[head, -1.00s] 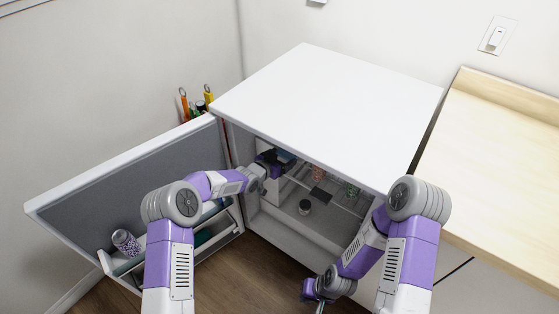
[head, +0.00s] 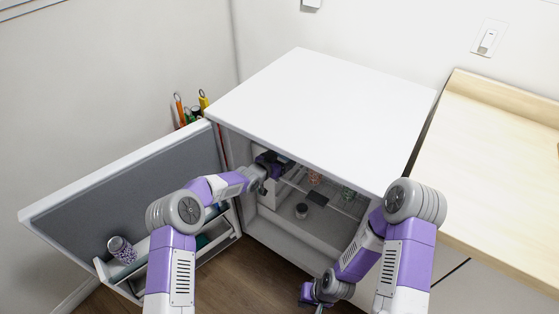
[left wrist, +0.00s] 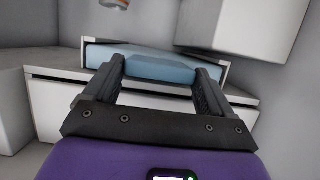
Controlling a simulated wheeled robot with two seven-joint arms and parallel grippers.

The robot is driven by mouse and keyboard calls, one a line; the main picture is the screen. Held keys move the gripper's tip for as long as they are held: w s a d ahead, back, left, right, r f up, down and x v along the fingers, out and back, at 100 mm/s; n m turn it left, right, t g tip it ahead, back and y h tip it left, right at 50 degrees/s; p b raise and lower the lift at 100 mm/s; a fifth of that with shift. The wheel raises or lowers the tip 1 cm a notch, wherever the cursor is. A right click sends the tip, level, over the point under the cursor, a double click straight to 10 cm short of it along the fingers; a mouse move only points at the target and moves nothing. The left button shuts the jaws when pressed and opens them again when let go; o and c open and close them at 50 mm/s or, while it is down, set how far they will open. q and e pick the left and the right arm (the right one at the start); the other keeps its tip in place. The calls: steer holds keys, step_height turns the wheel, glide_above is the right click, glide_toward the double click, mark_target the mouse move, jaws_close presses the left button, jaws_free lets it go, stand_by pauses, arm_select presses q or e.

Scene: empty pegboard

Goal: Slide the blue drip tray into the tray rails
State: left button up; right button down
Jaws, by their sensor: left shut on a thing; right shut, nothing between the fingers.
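The blue drip tray (left wrist: 150,68) shows in the left wrist view as a pale blue block between the fingers of my left gripper (left wrist: 160,66), which is shut on it. White uprights that look like the tray rails (left wrist: 224,73) stand at both ends of the tray, with a white strip below. How far the tray sits between them I cannot tell. In the head view my left gripper (head: 268,162) is inside the open white fridge, at its upper left, and the tray is mostly hidden there. My right gripper (head: 316,298) is low in front of the fridge, shut and empty.
The fridge (head: 320,100) has its door (head: 130,185) swung open to the left, with a patterned can (head: 121,249) in the door shelf. A wire shelf and a small dark-topped jar (head: 301,211) are inside. A wooden counter (head: 490,180) stands at right.

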arm_select(q)
steer(key=shift+w+d, duration=0.35)
steer(key=shift+w, duration=0.25)
steer(key=o, duration=1.1)
steer(key=shift+o, duration=0.2)
steer(key=shift+p+v, duration=1.25)
steer(key=shift+v, duration=2.5)
steer(key=s+a+f+n+g+y+p, duration=0.1)
steer(key=s+a+f+n+g+p, duration=0.15)
steer(key=s+f, duration=0.45)
steer(key=s+a+f+n+g+y+p, duration=0.2)
steer(key=s+a+f+n, duration=0.15)
steer(key=s, duration=0.65)
steer(key=s+a+n+g+p, duration=0.1)
steer(key=s+a+n+g, duration=0.1)
steer(key=s, duration=1)
steer(key=s+a+n+g+y+p, duration=0.1)
steer(key=s+a+n+g, duration=0.1)
steer(key=s, duration=0.9)
steer(key=shift+s+a+f+g, duration=0.4)
steer(key=shift+a+g, duration=0.25)
steer(key=shift+g, duration=0.2)
